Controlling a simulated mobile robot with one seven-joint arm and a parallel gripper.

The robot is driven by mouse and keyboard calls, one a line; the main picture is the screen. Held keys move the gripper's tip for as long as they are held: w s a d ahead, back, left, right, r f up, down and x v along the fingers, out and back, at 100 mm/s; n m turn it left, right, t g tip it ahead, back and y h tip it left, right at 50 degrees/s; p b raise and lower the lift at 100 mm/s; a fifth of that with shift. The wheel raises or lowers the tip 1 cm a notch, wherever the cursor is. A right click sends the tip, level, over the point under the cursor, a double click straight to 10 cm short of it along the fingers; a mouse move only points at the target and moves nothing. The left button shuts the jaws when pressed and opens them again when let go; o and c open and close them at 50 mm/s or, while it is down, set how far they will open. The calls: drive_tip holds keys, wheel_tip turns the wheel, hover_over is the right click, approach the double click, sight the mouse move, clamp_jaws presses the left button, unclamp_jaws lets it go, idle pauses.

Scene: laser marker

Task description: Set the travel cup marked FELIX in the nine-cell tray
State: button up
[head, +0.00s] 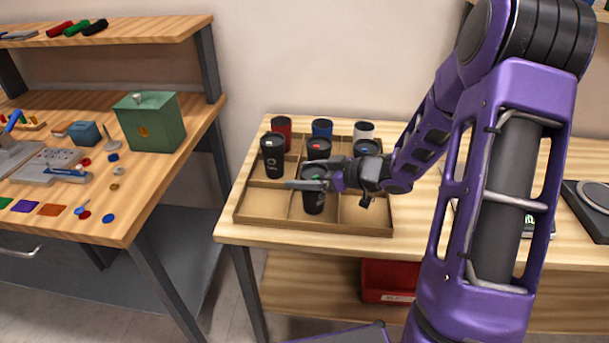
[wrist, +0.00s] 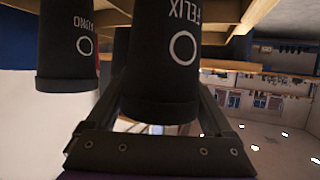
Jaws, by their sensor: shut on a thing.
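The black travel cup marked FELIX (wrist: 165,75) shows upside down in the wrist view, between the fingers of my gripper (wrist: 150,115). In the head view this black cup (head: 314,204) is upright at the front middle cell of the nine-cell tray (head: 260,222). I cannot tell whether its base rests on the cell floor. My gripper (head: 318,184) is shut on the cup's upper part and hides some of it. The tray's front left and front right cells look empty.
Red (head: 281,128), blue (head: 322,128) and white (head: 364,131) cups stand in the tray's back row. Black cups (head: 272,158) and (head: 318,149) and a dark-lidded cup (head: 367,148) fill the middle row. A green box (head: 150,122) stands on the left bench.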

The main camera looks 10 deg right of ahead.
drive_tip(key=shift+f, duration=0.2)
drive_tip(key=o, duration=0.6)
drive_tip(key=shift+r, duration=0.3)
drive_tip(key=p+v, duration=0.2)
drive_tip(key=v, duration=1)
drive_tip(key=shift+w+d, duration=0.1)
